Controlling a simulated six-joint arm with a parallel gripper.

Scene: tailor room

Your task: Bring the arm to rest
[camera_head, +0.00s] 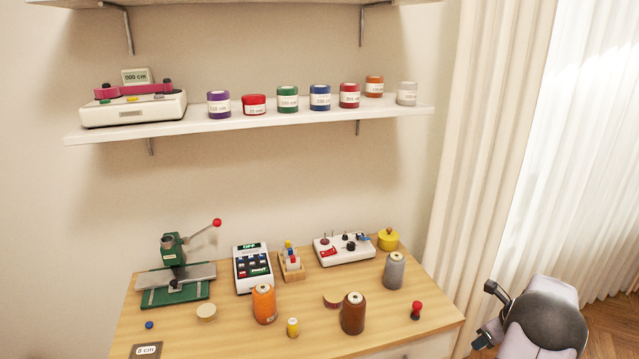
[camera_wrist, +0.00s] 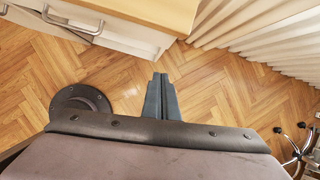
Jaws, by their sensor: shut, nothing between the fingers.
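My gripper (camera_wrist: 160,78) shows in the wrist view with its two grey fingers side by side, shut and empty. It points out over the bare wooden floor (camera_wrist: 215,85), beside the drawer front of the wooden table (camera_wrist: 150,8). In the head view, part of my arm (camera_head: 545,318) stands at the lower right, off the right edge of the table (camera_head: 222,325). The fingertips cannot be made out clearly there. Nothing is held.
On the table stand a green press (camera_head: 175,288), a calculator-like device (camera_head: 253,268), an orange spool (camera_head: 264,304), a brown spool (camera_head: 353,313) and a grey spool (camera_head: 393,271). A shelf (camera_head: 230,126) holds several jars. Curtains (camera_head: 480,150) hang at right. Floor around my gripper is clear.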

